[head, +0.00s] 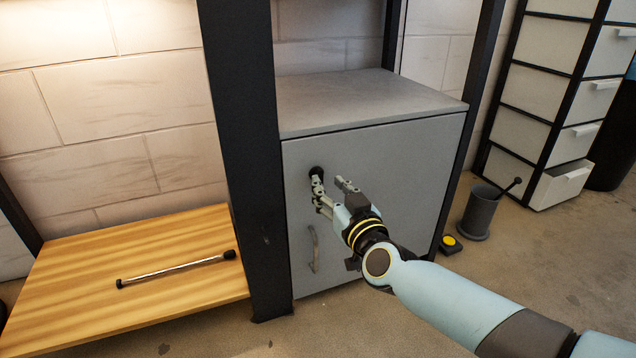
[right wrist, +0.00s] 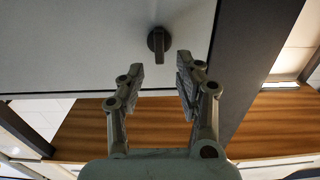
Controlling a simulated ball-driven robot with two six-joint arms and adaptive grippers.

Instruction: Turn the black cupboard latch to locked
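The black latch (head: 316,172) is a small dark knob on the upper left of the grey cupboard door (head: 390,180). In the right wrist view the latch (right wrist: 158,42) shows as a round base with a bar that runs up and down the picture. My right gripper (head: 331,196) is in front of the door, just below and right of the latch. Its two fingers (right wrist: 160,80) are open and empty, with the latch ahead of the gap between them. They look apart from the latch. My left gripper is not in view.
A curved grey handle (head: 313,250) is on the door below the latch. A black post (head: 245,150) stands left of the cupboard. A wooden board (head: 90,275) with a metal rod (head: 175,270) is further left. A grey pot (head: 479,215) and a yellow button (head: 449,242) stand right.

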